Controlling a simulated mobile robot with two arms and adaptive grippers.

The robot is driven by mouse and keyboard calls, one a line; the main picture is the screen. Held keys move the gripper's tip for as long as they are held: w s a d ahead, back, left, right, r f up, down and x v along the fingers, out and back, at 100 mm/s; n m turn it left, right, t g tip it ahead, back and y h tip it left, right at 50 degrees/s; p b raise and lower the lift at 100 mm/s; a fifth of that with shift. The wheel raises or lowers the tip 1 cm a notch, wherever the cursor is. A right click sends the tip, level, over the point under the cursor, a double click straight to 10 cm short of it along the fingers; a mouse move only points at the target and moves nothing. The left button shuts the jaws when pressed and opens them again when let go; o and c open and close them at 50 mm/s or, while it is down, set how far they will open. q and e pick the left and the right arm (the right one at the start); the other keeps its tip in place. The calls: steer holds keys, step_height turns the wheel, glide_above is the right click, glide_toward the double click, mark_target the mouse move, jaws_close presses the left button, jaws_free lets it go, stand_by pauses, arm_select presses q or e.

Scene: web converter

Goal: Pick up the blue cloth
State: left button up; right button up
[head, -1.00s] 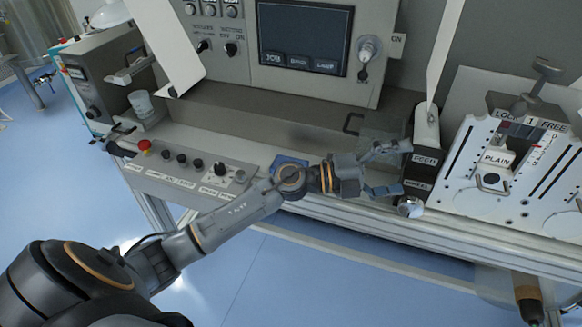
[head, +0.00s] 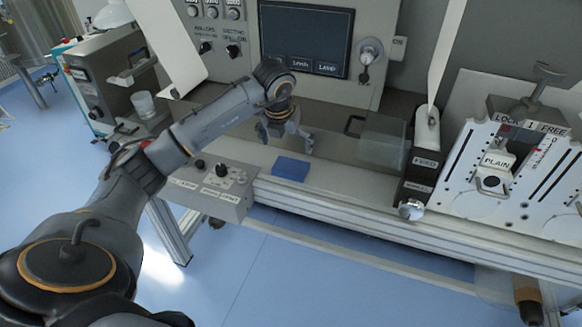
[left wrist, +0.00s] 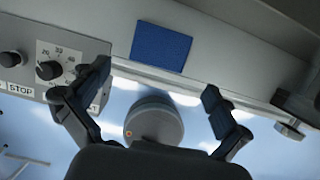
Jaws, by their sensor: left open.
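The blue cloth (head: 291,168) is a small flat folded rectangle. It lies on the grey bench near its front edge, right of the knob panel. It also shows in the left wrist view (left wrist: 161,47), at the top middle. My left gripper (head: 289,141) is open and empty, above the bench just behind the cloth in the head view. In the left wrist view its two fingers (left wrist: 158,85) are spread wide, with the cloth beyond them and nothing between them but the view of the floor and bench edge. My right gripper is not in view.
A knob panel (head: 213,185) stands left of the cloth. A clear box (head: 383,138) and the dark FEED unit (head: 422,165) stand to the right. The machine's screen panel (head: 307,38) rises behind. The bench between cloth and clear box is free.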

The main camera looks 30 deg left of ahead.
arm_select(q)
glide_above(291, 166)
steer(key=s, duration=0.2)
steer(key=f, duration=0.4)
steer(key=shift+d+f+p, duration=0.1)
steer(key=shift+d+p, duration=0.1)
steer(key=shift+p, duration=0.1)
steer(key=shift+w+f, duration=0.1)
steer(key=shift+f, duration=0.15)
steer(key=p+x, duration=0.2)
steer(key=x, duration=0.1)
steer(key=shift+w+f, duration=0.1)
steer(key=shift+f, duration=0.2)
steer(key=shift+w+f, duration=0.15)
steer(key=shift+f, duration=0.35)
steer(key=c, duration=0.7)
